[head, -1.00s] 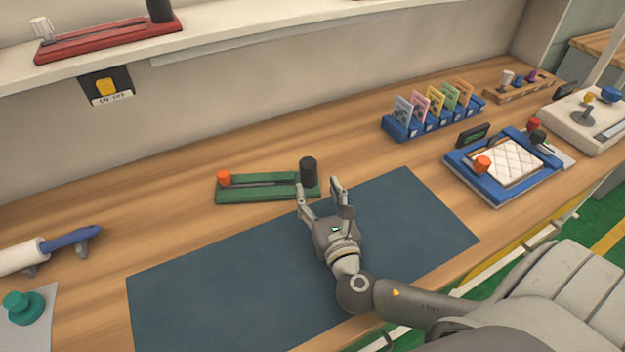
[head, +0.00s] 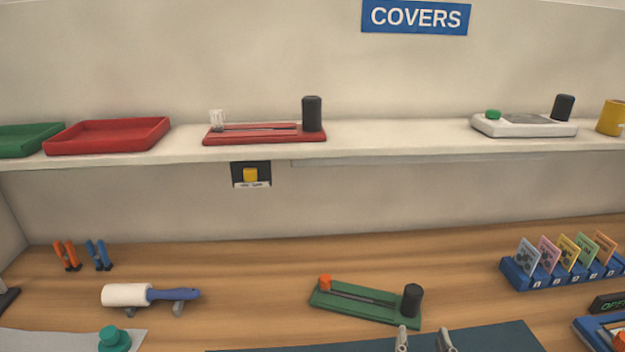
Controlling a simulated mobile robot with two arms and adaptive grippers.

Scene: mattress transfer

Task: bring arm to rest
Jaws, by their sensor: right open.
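Only the fingertips of my right gripper (head: 424,341) show, at the bottom edge of the head view. The two fingers are apart with nothing between them. They are just in front of the green tray-like device (head: 362,304), which has an orange knob at its left end and a black cylinder at its right. The rest of the right arm is below the frame. My left gripper is not in view.
A dark blue mat (head: 500,338) lies at the bottom. A lint roller (head: 128,295) rests at left, a blue card holder (head: 560,278) at right. The shelf (head: 400,142) above carries a red device (head: 265,134), red tray (head: 108,134) and white device (head: 525,125).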

